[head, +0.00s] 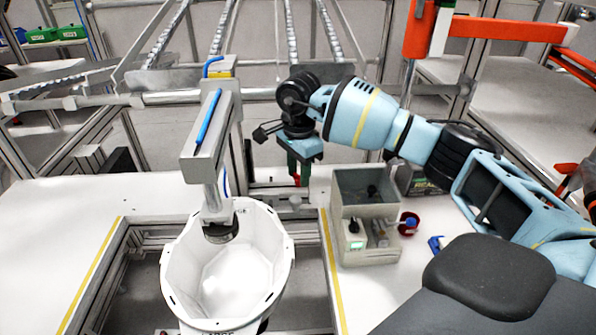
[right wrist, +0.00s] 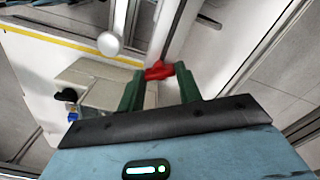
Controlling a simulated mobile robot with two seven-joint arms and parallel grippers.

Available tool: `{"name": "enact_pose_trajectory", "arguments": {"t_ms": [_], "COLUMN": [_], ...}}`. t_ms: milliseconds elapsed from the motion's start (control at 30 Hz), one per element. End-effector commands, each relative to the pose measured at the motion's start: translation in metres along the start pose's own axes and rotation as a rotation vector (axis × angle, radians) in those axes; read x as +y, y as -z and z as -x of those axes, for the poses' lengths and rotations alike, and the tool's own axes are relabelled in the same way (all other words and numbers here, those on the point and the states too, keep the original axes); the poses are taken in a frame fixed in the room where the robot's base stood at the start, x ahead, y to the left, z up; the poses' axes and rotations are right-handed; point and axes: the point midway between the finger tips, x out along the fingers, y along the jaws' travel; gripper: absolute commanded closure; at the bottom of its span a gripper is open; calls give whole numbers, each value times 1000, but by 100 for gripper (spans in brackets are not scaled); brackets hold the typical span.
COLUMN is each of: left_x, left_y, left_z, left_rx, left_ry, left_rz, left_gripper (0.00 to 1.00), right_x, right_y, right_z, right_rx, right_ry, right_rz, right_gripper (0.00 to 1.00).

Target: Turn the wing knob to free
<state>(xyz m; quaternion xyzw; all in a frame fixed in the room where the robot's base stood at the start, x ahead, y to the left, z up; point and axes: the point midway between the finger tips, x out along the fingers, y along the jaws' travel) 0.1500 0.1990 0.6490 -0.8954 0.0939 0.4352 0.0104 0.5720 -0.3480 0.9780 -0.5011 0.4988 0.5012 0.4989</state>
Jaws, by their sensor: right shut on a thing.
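The red wing knob (right wrist: 158,70) sits between the green fingers of my right gripper (right wrist: 158,82) in the right wrist view. The fingers are closed on it. In the head view my right gripper (head: 299,172) reaches in from the right and points down behind the work gap. Only a little of the red knob (head: 297,180) shows below the fingers there. Its mounting is mostly hidden, so I cannot tell its turn angle. My left gripper is not in view.
The left table is clear.

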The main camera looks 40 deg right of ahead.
Motion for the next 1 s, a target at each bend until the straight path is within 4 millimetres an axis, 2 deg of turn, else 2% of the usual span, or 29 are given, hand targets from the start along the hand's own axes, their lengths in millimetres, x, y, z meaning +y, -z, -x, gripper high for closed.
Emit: {"name": "enact_pose_trajectory", "arguments": {"t_ms": [700, 1000], "left_x": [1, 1], "left_y": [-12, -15], "left_z": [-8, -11], "left_rx": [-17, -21], "left_ry": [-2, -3], "left_rz": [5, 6], "left_gripper": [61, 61], "right_x": [0, 0], "right_y": [0, 0], "right_z": [-2, -2], "right_rx": [0, 0], "right_ry": [-1, -1], "right_rz": [674, 893], "right_gripper": [88, 88]}}
